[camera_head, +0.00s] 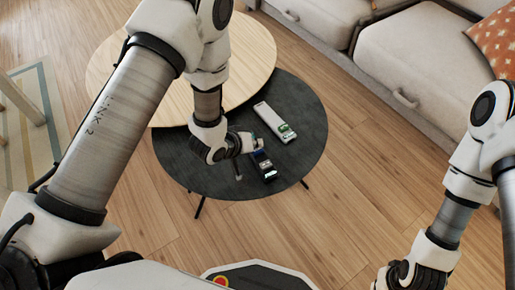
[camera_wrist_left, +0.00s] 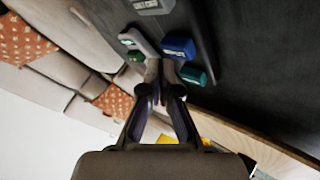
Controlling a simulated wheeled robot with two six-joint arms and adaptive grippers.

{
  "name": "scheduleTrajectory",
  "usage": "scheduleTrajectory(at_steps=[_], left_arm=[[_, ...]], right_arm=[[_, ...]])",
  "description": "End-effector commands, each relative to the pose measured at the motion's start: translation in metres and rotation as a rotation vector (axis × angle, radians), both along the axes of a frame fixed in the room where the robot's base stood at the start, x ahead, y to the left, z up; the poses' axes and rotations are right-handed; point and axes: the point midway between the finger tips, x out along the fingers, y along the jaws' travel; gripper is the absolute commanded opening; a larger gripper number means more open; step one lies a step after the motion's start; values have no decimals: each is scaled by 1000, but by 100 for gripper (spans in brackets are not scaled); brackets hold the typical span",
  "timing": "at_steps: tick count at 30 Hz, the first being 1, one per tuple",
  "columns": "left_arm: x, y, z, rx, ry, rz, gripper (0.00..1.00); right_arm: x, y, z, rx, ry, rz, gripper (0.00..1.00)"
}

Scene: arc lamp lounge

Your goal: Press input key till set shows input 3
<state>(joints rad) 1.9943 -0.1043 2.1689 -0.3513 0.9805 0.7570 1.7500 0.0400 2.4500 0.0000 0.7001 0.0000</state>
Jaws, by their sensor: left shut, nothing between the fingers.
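A dark set (camera_head: 262,160) with a small bright display (camera_head: 270,174) lies on the dark round table (camera_head: 215,175) in the head view. The display is too small to read. My left gripper (camera_head: 256,143) is shut and empty, low over the table at the far end of the set. In the left wrist view, its closed fingertips (camera_wrist_left: 158,70) are close to a blue block-like key (camera_wrist_left: 179,47) and a teal one (camera_wrist_left: 194,76). I cannot tell whether they touch. My right gripper (camera_head: 400,275) is partly cut off at the lower right, its fingers unclear.
A long white panel (camera_head: 268,116) with a green part lies beside the set. A higher pale wooden round table (camera_head: 255,65) overlaps the dark one behind. A grey sofa (camera_head: 415,60) stands at the upper right. Open wooden floor (camera_head: 350,190) lies right of the tables.

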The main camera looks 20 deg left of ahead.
Motion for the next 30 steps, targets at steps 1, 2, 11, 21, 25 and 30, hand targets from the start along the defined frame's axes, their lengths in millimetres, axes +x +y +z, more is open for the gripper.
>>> scheduleTrajectory(at_steps=[1,2,11,21,25,30], left_arm=[[0,0,-2,0,0,0,0],[0,0,-3,0,0,0,0],[0,0,-4,0,0,0,0],[0,0,-8,0,0,0,0],[0,0,-9,0,0,0,0],[0,0,-11,0,0,0,0]], right_arm=[[0,0,0,0,0,0,0],[0,0,0,0,0,0,0],[0,0,0,0,0,0,0],[0,0,-2,0,0,0,0],[0,0,-3,0,0,0,0],[0,0,-4,0,0,0,0]])
